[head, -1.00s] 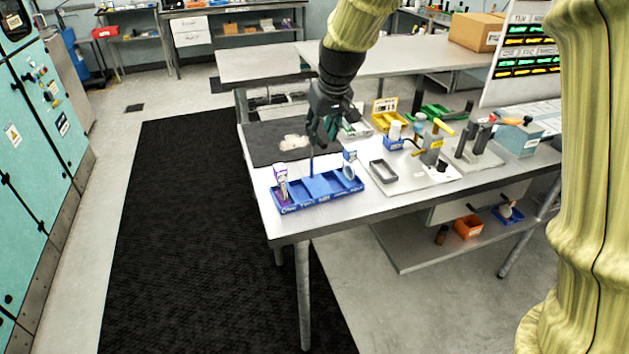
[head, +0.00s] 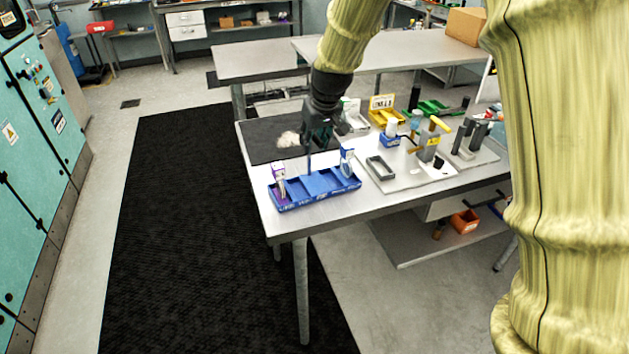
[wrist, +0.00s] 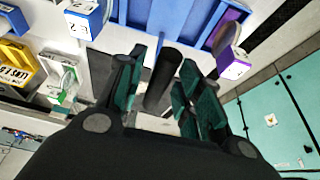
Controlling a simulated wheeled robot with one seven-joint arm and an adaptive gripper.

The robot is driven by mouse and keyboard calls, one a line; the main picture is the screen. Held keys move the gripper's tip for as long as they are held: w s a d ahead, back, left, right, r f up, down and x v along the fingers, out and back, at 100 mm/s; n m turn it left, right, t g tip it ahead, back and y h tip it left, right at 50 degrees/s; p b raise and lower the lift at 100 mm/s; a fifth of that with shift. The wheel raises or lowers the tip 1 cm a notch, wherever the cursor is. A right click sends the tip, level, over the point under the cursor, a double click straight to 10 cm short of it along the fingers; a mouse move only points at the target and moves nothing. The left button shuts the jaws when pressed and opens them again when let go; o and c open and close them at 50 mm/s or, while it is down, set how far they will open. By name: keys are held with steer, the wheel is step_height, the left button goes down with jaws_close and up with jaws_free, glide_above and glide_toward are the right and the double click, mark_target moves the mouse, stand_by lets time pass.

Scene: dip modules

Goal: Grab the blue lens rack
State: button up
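The blue lens rack (head: 323,192) sits flat on the near left part of the metal table. It is a long tray with several compartments, lettering on its front edge and an upright post at its middle. A white-and-purple packet stands in its left end and a white-and-blue packet in its right end. In the wrist view, the rack (wrist: 170,32) lies beyond the fingers, and the post's dark grip (wrist: 162,82) is between them. My gripper (head: 314,143) is above the rack at the post. Its green-padded fingers (wrist: 160,70) are apart, with a visible gap beside the grip.
A dark mat (head: 258,143) with a white cloth lies behind the rack. A pale fixture board (head: 405,178) with a grey tray and a yellow-handled clamp is at its right. A yellow bin (head: 385,112) stands further back. The table's front edge is close to the rack.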

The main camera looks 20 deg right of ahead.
mark_target(310, 156)
steer(key=shift+p+x, duration=0.55)
steer(key=shift+x, duration=1.45)
steer(key=shift+w+d+r, duration=0.1)
jaws_close()
